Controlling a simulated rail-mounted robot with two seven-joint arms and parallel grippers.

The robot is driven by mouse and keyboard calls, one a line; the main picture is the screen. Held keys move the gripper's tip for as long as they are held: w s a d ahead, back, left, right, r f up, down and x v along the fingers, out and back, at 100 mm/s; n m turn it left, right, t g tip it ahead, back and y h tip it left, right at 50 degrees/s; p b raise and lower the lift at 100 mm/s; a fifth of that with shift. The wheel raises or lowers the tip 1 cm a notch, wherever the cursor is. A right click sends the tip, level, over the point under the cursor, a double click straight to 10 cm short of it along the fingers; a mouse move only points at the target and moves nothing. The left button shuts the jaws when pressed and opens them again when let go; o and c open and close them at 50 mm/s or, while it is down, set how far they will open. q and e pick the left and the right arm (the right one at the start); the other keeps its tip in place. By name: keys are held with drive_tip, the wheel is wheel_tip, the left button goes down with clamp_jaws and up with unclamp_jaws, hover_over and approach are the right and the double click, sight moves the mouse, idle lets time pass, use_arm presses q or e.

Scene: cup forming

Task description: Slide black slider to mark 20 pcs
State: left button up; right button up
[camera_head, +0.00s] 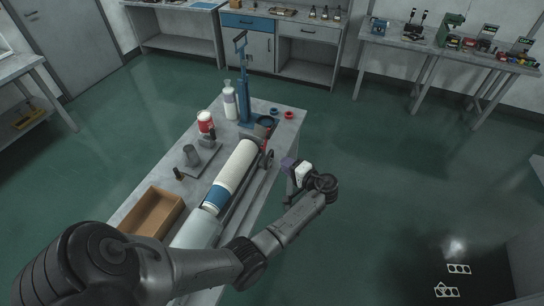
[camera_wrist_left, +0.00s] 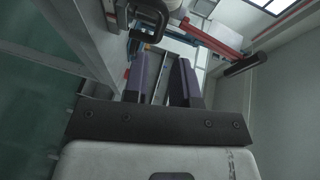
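My left gripper (camera_head: 289,163) is out past the right edge of the worktable (camera_head: 292,128), beside the end of the long white tube (camera_head: 236,166). In the left wrist view its two purple fingers (camera_wrist_left: 160,78) stand apart, with a gap and nothing clearly held between them. A dark part (camera_head: 267,157) sits at the tube's far end. I cannot make out which part is the black slider, nor read a 20 mark. The left wrist view shows a black bracket (camera_wrist_left: 148,22) and a black-ended handle (camera_wrist_left: 245,64) beyond the fingers. My right gripper is not in view.
A blue upright stand (camera_head: 243,85), a white bottle (camera_head: 230,101), a red-and-white container (camera_head: 205,122) and an open brown box (camera_head: 152,212) stand on the worktable.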

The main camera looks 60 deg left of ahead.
sight(265, 156)
use_arm(q)
drive_tip(key=x, duration=0.7)
drive_tip(key=shift+a+p, duration=0.25)
drive_tip(key=shift+p, duration=0.1)
drive_tip(key=shift+c, duration=0.5)
clamp_jaws()
drive_tip(key=shift+d, duration=0.15)
